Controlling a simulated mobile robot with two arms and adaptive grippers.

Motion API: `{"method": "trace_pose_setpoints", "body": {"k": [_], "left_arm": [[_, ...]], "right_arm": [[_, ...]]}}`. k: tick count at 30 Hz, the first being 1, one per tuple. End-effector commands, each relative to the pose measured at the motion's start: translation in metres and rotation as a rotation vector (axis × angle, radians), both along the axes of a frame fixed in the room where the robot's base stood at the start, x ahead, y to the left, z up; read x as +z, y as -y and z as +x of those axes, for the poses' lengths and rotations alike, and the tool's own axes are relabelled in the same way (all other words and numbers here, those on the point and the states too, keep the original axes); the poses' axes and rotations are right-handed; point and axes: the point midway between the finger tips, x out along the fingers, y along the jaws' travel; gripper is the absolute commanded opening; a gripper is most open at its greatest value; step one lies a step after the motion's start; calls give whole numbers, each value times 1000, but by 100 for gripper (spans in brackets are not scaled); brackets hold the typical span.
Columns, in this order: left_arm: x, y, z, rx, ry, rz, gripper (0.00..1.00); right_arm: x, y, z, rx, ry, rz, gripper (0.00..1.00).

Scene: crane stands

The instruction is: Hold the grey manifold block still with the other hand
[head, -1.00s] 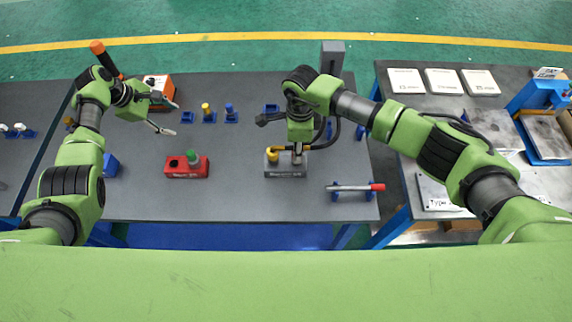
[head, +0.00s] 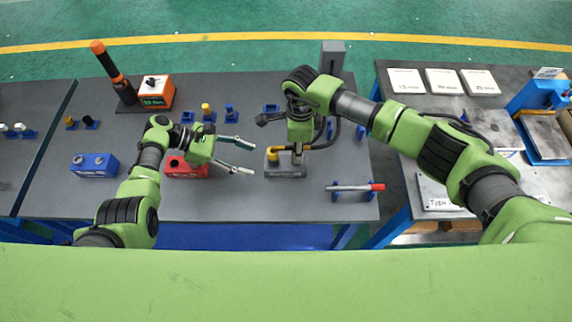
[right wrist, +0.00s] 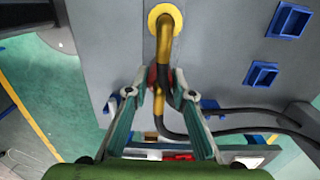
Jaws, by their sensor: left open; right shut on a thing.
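The grey manifold block (head: 287,171) stands on the table in the head view, with a yellow fitting (head: 273,157) on its top left. My left gripper (head: 252,160) is open and empty, its fingers pointing right, just left of the block and apart from it. My right gripper (head: 297,155) is above the block's right half. In the right wrist view its fingers (right wrist: 164,82) are shut on a yellow hose (right wrist: 165,50) that runs to a round yellow end. A black hose continues from it. The right fingertips are partly hidden in the head view.
A red block (head: 185,171) is partly covered by my left gripper. A blue block (head: 95,165) stands farther left. A red-tipped rod (head: 355,187) rests on blue stands right of the block. Small blue holders (head: 231,115) line the back.

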Motion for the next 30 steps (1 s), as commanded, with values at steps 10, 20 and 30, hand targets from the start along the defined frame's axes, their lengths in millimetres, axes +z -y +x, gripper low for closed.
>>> {"method": "trace_pose_setpoints", "body": {"k": [10, 20, 30], "left_arm": [[-28, 42, 0, -1, -2, 1, 53], [-39, 58, 0, -1, 1, 2, 53], [-40, 58, 0, -1, 1, 3, 32]], "right_arm": [[0, -1, 0, 1, 0, 1, 0], [0, 0, 0, 1, 0, 1, 0], [0, 0, 0, 0, 0, 1, 0]]}}
